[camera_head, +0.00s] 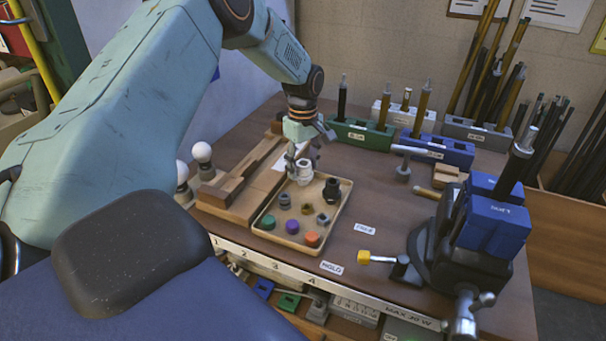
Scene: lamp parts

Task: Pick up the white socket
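The white socket (304,170) stands at the back left of a wooden tray (338,222) on the workbench. It is a small pale cylinder. My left gripper (300,157) points down from above and its fingers are at the socket's top. The fingers partly hide the socket, and I cannot tell whether they grip it or only sit around it. My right gripper does not show.
A black socket (331,190) stands close by in the tray, with small coloured caps and rings in front. A wooden jig (240,190) and white bulbs (202,152) are at left. A blue-jawed vise (490,220) stands at right. Racks with rods line the back.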

